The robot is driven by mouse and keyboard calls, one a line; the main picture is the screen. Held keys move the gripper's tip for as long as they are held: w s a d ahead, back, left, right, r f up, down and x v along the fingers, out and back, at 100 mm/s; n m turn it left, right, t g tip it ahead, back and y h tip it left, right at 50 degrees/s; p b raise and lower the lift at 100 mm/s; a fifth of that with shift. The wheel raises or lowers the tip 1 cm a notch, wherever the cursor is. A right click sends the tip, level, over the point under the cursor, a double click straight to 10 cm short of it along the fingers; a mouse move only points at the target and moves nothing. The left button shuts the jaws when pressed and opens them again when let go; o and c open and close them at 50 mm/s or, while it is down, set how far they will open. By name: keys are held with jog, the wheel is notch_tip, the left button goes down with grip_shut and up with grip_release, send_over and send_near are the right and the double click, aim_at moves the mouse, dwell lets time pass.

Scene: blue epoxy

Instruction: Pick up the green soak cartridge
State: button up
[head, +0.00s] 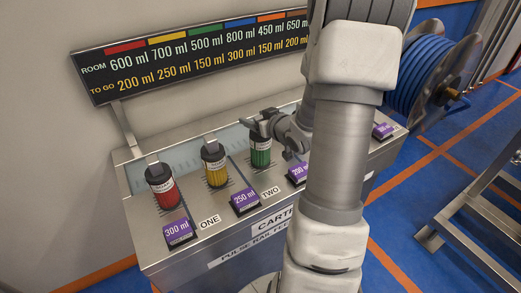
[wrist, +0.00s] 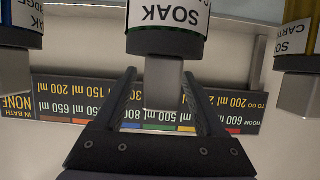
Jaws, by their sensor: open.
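The green soak cartridge (head: 260,156) stands upright on the steel bench, right of the yellow one, in the head view. In the wrist view, its label reads SOAK (wrist: 170,14), with a dark end and a grey block-shaped knob below it. My gripper (head: 262,124) is at the top of the green cartridge. In the wrist view, my gripper (wrist: 160,76) is open, its two dark fingers on either side of the grey knob with gaps visible. The cartridge's far end is out of the wrist view.
A yellow cartridge (head: 214,168) and a red cartridge (head: 162,188) stand to the left. A blue-labelled cartridge (wrist: 22,18) is at the left of the wrist view. Purple volume displays (head: 245,201) line the bench front. A sign board (head: 190,58) stands behind.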

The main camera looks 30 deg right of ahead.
grip_shut()
dwell(1.3)
